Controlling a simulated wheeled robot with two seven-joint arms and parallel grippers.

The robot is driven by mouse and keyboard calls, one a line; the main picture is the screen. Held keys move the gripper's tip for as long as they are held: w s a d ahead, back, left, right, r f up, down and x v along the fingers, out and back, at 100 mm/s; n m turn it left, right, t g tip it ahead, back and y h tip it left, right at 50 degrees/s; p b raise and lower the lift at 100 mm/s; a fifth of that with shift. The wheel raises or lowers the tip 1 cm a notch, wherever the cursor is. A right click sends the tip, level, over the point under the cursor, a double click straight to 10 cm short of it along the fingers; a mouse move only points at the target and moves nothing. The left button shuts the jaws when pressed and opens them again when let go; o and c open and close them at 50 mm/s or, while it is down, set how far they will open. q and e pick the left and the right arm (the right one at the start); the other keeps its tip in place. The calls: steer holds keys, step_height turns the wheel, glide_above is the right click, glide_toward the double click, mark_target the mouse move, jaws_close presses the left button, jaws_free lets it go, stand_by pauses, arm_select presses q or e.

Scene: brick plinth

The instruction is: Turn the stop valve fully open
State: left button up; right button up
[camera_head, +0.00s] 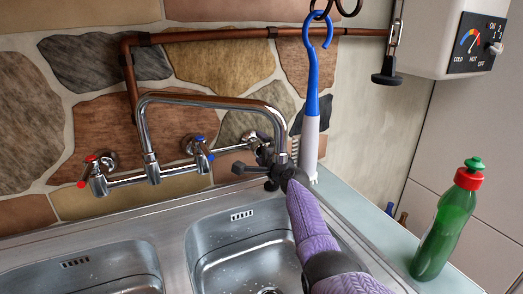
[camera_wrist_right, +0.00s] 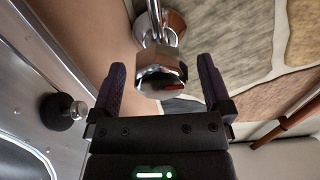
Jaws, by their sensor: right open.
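A chrome fitting (camera_wrist_right: 158,66) with a dark end and a red mark shows in the right wrist view; it appears to be the stop valve. It is joined to a round wall flange, which also shows as chrome behind my gripper (camera_head: 250,137) in the head view. My right gripper (camera_wrist_right: 160,63) is open, its two dark purple fingers on either side of the fitting, with a gap visible on each side. In the head view my right gripper (camera_head: 268,163) hides most of the valve, at the right end of the tap. My left gripper is not in view.
A chrome mixer tap (camera_head: 152,172) with red and blue handles stands left. A blue and white hooked tool (camera_head: 311,110) hangs close behind my gripper. A green bottle (camera_head: 440,228) stands on the right counter. The steel sink (camera_head: 190,245) lies below. A heater box (camera_head: 440,38) hangs upper right.

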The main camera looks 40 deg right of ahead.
steer(key=shift+s+a+r+p, duration=0.15)
steer(key=shift+s+p, duration=0.15)
steer(key=shift+p, duration=0.15)
arm_select(q)
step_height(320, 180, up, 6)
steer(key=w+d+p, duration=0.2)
steer(key=p, duration=0.3)
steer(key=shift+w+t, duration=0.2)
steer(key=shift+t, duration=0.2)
arm_select(e)
steer(key=v, duration=0.9)
steer(key=shift+s, duration=0.15)
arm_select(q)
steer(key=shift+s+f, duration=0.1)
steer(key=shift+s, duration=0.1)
